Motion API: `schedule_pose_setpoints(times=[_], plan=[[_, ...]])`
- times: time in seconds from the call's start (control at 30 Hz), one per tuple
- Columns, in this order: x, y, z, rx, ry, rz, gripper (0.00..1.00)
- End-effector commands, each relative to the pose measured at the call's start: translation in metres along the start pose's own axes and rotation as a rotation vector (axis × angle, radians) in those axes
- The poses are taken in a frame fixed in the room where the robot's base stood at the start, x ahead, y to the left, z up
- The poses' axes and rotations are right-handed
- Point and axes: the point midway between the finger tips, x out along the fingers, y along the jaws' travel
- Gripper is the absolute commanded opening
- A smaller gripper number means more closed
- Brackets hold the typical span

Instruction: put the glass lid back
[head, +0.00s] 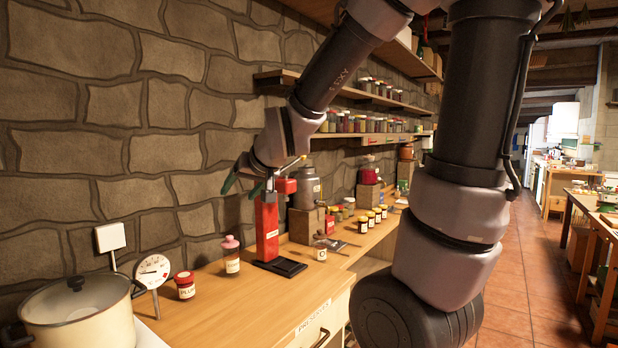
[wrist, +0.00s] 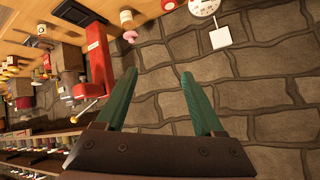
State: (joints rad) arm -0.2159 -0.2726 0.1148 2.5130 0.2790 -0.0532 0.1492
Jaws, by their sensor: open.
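A cream pot (head: 95,325) stands at the front left of the counter, cut off by the frame edge. My gripper (head: 244,186) is raised by the stone wall, behind and above the red press, well to the right of the pot. In the wrist view its two green fingers (wrist: 158,73) are apart, with only wall between them. The pot is not in the wrist view.
The red press (head: 267,230) stands close to my gripper and also shows in the wrist view (wrist: 97,58). A pink-capped bottle (head: 231,257), a red-lidded jar (head: 185,286) and a round dial (head: 152,271) stand between press and pot. The counter's front (head: 245,310) is clear.

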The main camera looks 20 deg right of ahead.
Motion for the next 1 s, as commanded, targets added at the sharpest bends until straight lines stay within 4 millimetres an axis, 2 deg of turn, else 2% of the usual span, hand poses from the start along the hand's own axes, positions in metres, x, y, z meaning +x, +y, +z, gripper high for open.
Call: schedule_pose_setpoints(times=[0.03,0.2,0.3,0.4,0.57,1.0], plan=[[-0.025,0.015,-0.005,0.036,-0.018,0.026,0.70],[-0.102,0.053,0.011,0.157,-0.142,0.101,0.70],[-0.138,0.064,0.025,0.218,-0.198,0.128,0.70],[-0.162,0.070,0.037,0.261,-0.237,0.143,0.70],[-0.176,0.072,0.046,0.290,-0.266,0.151,0.70],[-0.176,0.072,0.046,0.291,-0.268,0.150,0.70]])
